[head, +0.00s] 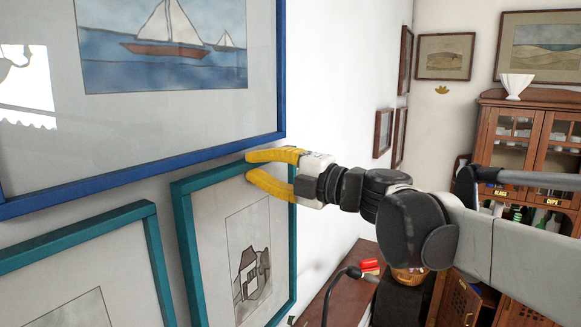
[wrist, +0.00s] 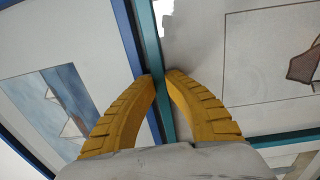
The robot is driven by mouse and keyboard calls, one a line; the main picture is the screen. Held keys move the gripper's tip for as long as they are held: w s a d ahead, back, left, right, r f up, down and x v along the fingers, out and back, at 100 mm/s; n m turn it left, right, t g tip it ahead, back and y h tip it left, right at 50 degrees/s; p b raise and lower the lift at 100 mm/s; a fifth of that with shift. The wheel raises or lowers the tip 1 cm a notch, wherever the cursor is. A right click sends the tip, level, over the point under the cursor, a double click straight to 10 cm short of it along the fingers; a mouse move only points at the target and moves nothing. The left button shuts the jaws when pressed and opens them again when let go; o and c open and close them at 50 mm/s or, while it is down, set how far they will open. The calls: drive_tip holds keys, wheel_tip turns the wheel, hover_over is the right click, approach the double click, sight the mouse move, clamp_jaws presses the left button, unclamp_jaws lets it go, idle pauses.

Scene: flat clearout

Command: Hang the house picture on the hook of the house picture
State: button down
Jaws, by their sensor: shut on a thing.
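The house picture, a grey house sketch in a teal frame (head: 180,225), is upright in the head view, below the large sailboat picture. My gripper (head: 250,170) is shut on its top frame bar, near the right corner. In the wrist view the teal bar (wrist: 168,110) runs between the two yellow fingers (wrist: 159,78), and part of the house drawing (wrist: 305,66) shows at the right. The hook of the house picture is not visible in either view. I cannot tell whether the frame touches the wall.
The blue-framed sailboat picture (head: 282,70) hangs just above, close to my fingers. Another teal-framed picture (head: 155,250) is at the lower left. A wooden cabinet (head: 485,130) and small framed pictures (head: 445,57) are at the far right. A brown surface (head: 340,290) lies below.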

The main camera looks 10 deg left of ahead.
sight(244, 174)
drive_tip(key=shift+s+d+r+h+p, duration=0.15)
drive_tip(key=shift+h+p, duration=0.15)
drive_tip(key=shift+p, duration=0.3)
drive_tip(key=shift+b, duration=0.3)
idle(0.4)
drive_tip(key=shift+a, duration=0.25)
drive_tip(key=shift+w+a+t+y+b, duration=0.15)
drive_tip(key=shift+w+a+y+b, duration=0.2)
drive_tip(key=shift+a, duration=0.25)
drive_tip(key=shift+w+a+t+y+b, duration=0.15)
drive_tip(key=shift+w+a+b, duration=0.1)
drive_tip(key=shift+a+b, duration=0.25)
idle(0.6)
drive_tip(key=shift+f+b, duration=0.3)
idle(0.5)
drive_tip(key=shift+a+f+b, duration=0.15)
drive_tip(key=shift+f+b, duration=0.7)
drive_tip(key=shift+f, duration=0.1)
